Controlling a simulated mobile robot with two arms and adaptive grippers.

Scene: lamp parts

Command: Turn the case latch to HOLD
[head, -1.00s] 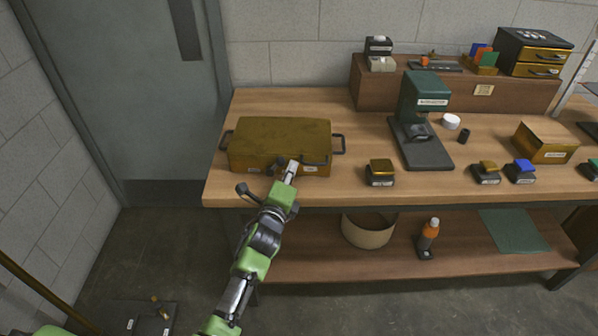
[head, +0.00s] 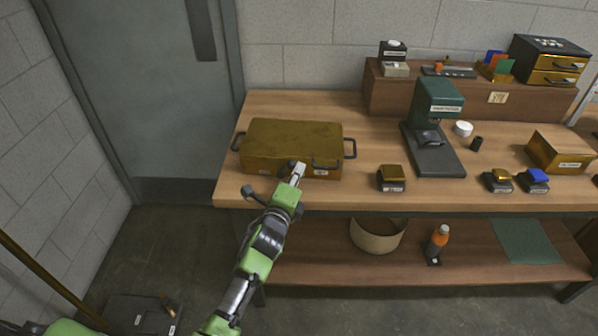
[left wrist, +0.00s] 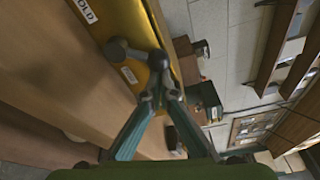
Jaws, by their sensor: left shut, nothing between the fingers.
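The brass-coloured case (head: 292,138) lies closed on the left end of the bench, with dark handles at its ends. Its dark latch lever (left wrist: 136,55) with a ball end shows on the front in the left wrist view, sticking out from its pivot. One label reading HOLD (left wrist: 86,11) and a second label (left wrist: 129,75), unreadable here, sit on the same face. Contact cannot be told. My right gripper is out of view.
A small gold-topped block (head: 391,178) and a green press-like stand (head: 436,130) are right of the case. A wooden riser (head: 420,96) stands at the back. The bench's front edge runs under my left arm. A round bin (head: 377,236) is on the lower shelf.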

